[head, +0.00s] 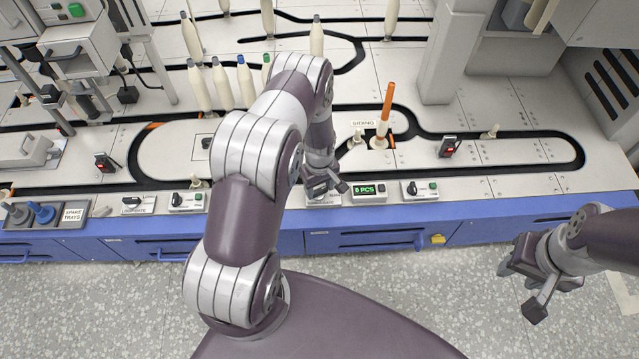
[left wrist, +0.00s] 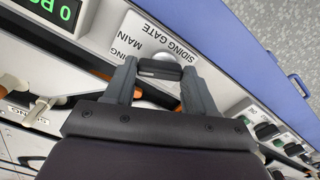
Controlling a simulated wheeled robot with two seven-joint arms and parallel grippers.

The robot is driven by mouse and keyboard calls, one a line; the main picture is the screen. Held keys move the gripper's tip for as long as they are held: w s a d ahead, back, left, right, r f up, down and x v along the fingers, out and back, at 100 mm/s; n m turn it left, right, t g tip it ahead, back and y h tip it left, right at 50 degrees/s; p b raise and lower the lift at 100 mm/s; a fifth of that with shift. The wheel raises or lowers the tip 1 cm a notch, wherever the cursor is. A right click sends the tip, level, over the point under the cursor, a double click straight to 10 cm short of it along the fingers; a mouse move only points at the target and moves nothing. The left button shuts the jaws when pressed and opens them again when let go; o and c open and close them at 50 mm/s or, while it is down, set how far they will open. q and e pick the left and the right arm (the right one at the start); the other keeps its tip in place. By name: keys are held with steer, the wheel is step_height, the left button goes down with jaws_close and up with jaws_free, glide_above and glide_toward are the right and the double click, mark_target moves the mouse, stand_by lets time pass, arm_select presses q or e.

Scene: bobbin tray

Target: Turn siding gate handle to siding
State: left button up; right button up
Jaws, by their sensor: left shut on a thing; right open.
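The siding gate plate (left wrist: 135,38) shows in the left wrist view, with the words SIDING GATE, MAIN and a partly covered SIDING. Its dark handle (left wrist: 160,70) sits on a round silver base between the fingers of my left gripper (left wrist: 160,82). That gripper is shut on the handle; which word the handle points to I cannot tell. In the head view my left gripper (head: 326,187) is at the front edge of the bench, mostly covering the plate (head: 323,201). My right gripper (head: 523,290) is open and empty over the floor, in front of the bench.
A green counter display (head: 368,190) sits just right of the left gripper, with a small switch box (head: 422,190) beyond. An orange bobbin (head: 387,105) stands on a peg by the siding track. Several pale bobbins (head: 222,85) stand behind my left arm. The blue bench front (head: 480,211) runs below.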

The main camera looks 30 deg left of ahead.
mark_target(319, 189)
arm_select(q)
steer(key=n+p, duration=0.1)
steer(key=n, duration=0.2)
steer(key=shift+r+n, duration=0.1)
steer(key=shift+n, duration=0.2)
steer(key=shift+a+n+p, duration=0.1)
steer(key=shift+n+p, duration=0.35)
steer(key=shift+n, duration=1.25)
steer(key=o, duration=1)
steer(key=shift+o, duration=0.2)
step_height(319, 189, up, 12)
steer(key=p, duration=0.4)
steer(key=shift+r+p, duration=0.25)
steer(key=shift+p, duration=0.05)
